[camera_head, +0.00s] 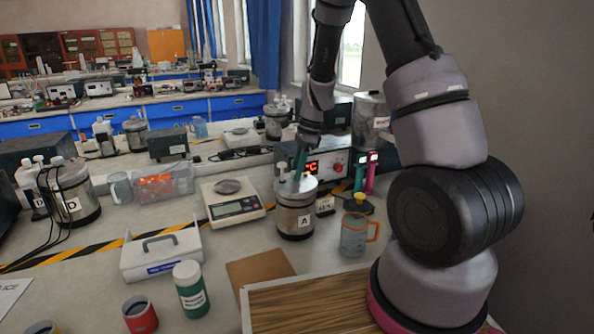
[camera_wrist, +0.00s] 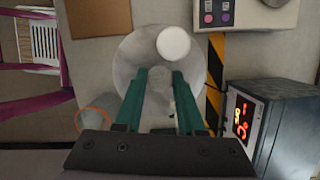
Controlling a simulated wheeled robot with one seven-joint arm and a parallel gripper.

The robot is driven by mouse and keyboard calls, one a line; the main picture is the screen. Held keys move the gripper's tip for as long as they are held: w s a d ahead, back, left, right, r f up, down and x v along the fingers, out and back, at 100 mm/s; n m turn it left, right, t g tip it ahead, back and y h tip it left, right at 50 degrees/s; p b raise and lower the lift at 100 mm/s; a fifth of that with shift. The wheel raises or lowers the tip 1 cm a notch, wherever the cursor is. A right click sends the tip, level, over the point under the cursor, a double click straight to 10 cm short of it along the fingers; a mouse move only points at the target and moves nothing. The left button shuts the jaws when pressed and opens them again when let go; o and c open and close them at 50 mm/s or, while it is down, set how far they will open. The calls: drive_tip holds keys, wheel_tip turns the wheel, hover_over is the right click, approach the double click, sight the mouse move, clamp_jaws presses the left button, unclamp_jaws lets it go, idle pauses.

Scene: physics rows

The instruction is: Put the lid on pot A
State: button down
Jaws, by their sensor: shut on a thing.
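Pot A (camera_head: 296,220) is a silver cylinder with a dark base band and an "A" label, upright on the bench. A round grey lid (camera_head: 286,188) is level at its top. In the wrist view the lid (camera_wrist: 138,58) is a pale disc with a white cap near one edge. My gripper (camera_head: 297,184) points down at it with green fingers. In the wrist view my gripper (camera_wrist: 160,76) is shut on the lid's middle; its grip is partly hidden by the fingers. Whether the lid fully touches the pot's rim I cannot tell.
An orange-handled beaker (camera_head: 354,236) stands close right of the pot, with a red-display device (camera_head: 318,168) behind. A scale (camera_head: 233,204) is left, and a white carrier (camera_head: 160,254) and green-labelled jar (camera_head: 190,289) are front left. Pot D (camera_head: 76,195) stands far left.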

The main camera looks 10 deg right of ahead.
drive_tip(key=shift+f, duration=0.3)
idle(0.6)
drive_tip(key=shift+c, duration=2.2)
unclamp_jaws()
drive_tip(key=shift+r, duration=4.05)
